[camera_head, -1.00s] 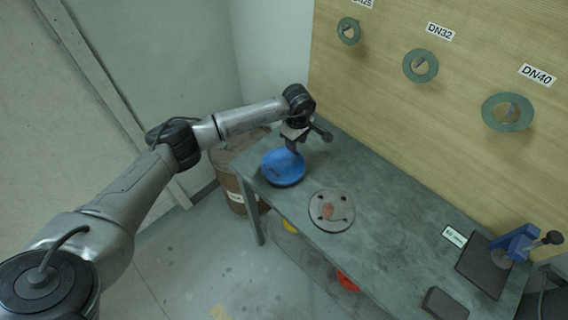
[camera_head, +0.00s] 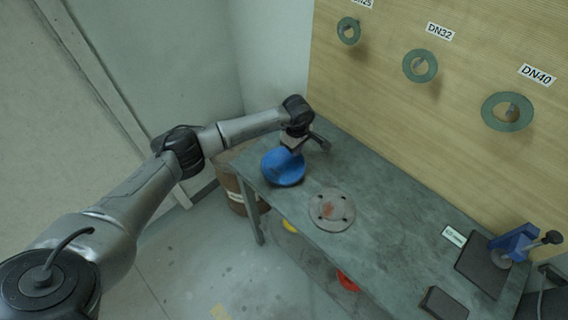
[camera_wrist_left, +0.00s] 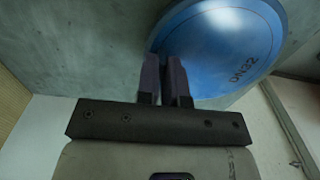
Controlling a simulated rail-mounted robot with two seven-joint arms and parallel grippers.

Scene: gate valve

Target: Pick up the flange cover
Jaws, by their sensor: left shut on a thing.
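The flange cover is a blue round disc (camera_head: 283,169) at the far left end of the workbench in the head view. In the left wrist view the blue cover (camera_wrist_left: 230,50) fills the upper right and carries the marking DN32. My left gripper (camera_head: 292,148) is at the cover's upper edge. In the left wrist view its fingers (camera_wrist_left: 166,62) are close together on the cover's near edge, shut on it. Whether the cover is clear of the bench is hard to tell. My right gripper is not in view.
A round metal flange with bolt holes (camera_head: 332,210) lies on the workbench (camera_head: 385,222) beside the cover. A blue vise (camera_head: 513,243), a dark plate and a dark block are at the right. Green gaskets (camera_head: 420,65) hang on the wooden wall. A barrel stands below the bench's left end.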

